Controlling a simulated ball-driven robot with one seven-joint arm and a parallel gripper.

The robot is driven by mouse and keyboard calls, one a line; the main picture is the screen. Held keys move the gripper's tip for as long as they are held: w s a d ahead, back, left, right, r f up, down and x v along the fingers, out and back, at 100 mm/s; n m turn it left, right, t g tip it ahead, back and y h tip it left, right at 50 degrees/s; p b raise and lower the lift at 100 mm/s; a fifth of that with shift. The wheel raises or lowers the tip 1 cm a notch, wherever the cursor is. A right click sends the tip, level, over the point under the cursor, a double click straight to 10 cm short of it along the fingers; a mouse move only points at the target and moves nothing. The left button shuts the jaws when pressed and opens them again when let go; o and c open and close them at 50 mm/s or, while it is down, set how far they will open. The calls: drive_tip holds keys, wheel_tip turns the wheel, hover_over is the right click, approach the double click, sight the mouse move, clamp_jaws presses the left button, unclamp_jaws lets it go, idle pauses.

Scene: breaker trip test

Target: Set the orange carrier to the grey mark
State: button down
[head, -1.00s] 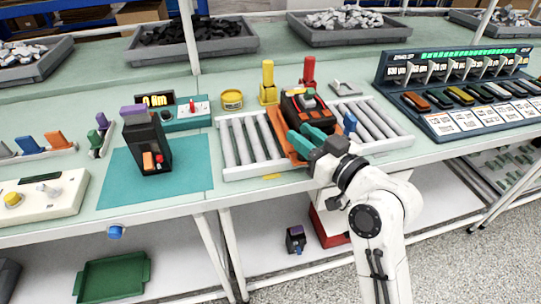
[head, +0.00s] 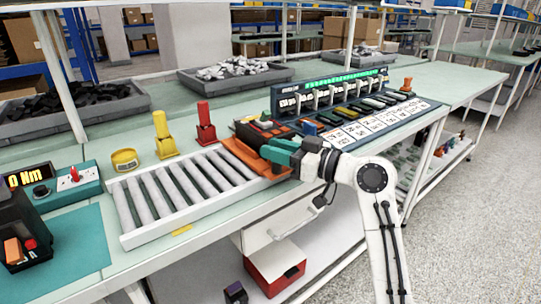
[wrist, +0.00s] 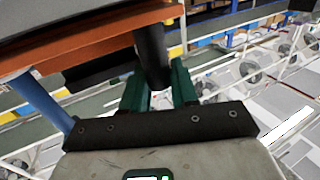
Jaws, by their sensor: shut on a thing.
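The orange carrier (head: 262,162), with a dark device on it, sits at the right end of the roller track (head: 150,232). My gripper (head: 284,150), with teal fingers, is shut on the carrier's front side. In the wrist view the carrier's orange edge (wrist: 100,42) fills the upper left, and a dark round bar (wrist: 151,55) stands between the fingers (wrist: 160,88). A blue post (wrist: 42,105) is close beside the carrier; its top (head: 309,127) shows in the head view. I cannot make out the grey mark; the carrier and gripper hide part of the track's right end.
A yellow stand (head: 164,138) and a red stand (head: 206,128) are behind the track. A panel of breakers (head: 345,108) is close right of the carrier. A yellow mark (head: 182,230) is on the track's front edge. The rollers left of the carrier are bare.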

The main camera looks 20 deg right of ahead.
drive_tip(key=shift+w+d, duration=0.1)
drive_tip(key=shift+d, duration=0.15)
drive_tip(key=c, duration=1)
unclamp_jaws()
drive_tip(key=v, duration=1.1)
